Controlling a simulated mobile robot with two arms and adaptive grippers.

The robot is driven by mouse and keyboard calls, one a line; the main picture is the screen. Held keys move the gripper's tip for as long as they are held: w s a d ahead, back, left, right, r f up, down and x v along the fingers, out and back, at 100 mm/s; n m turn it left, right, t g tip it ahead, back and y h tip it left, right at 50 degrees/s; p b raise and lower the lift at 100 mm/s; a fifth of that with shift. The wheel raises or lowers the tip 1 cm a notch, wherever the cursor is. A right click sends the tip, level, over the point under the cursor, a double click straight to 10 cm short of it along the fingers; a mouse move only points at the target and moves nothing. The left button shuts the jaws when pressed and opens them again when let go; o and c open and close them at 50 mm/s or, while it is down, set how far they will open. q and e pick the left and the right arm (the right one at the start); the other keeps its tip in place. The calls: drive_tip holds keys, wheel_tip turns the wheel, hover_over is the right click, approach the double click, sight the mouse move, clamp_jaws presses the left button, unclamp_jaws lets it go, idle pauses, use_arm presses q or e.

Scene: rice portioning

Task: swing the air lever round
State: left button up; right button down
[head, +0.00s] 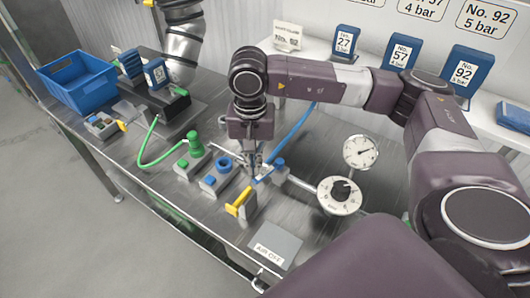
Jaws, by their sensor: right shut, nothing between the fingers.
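The yellow air lever (238,202) sits on a grey block near the front edge of the bench, pointing up and to the right. A sign reading "AIR OFF" (274,246) lies on the bench just in front of it. My right gripper (254,172) points down just behind the lever, close to its upper end. It is shut and holds nothing. Whether its fingertips touch the lever cannot be told. My left gripper is not in view.
A blue hose (296,130) runs beside my right gripper. Green (195,145) and blue (223,166) knobbed fittings stand to its left, a round dial gauge (339,196) to its right. A blue bin (76,80) stands far left. Numbered blue cards (399,55) line the back shelf.

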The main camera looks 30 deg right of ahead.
drive_tip(key=shift+s+a+f, duration=0.25)
drive_tip(key=shift+s+f, duration=0.05)
drive_tip(key=shift+f, duration=0.05)
drive_tip(key=shift+s, duration=0.85)
wheel_tip(320, 180, up, 8)
drive_tip(key=w+p, duration=0.1)
drive_tip(key=p, duration=0.1)
drive_tip(key=shift+w+a+f+p, duration=0.2)
drive_tip(key=shift+w+f+p, duration=0.05)
drive_tip(key=shift+w+p, duration=0.1)
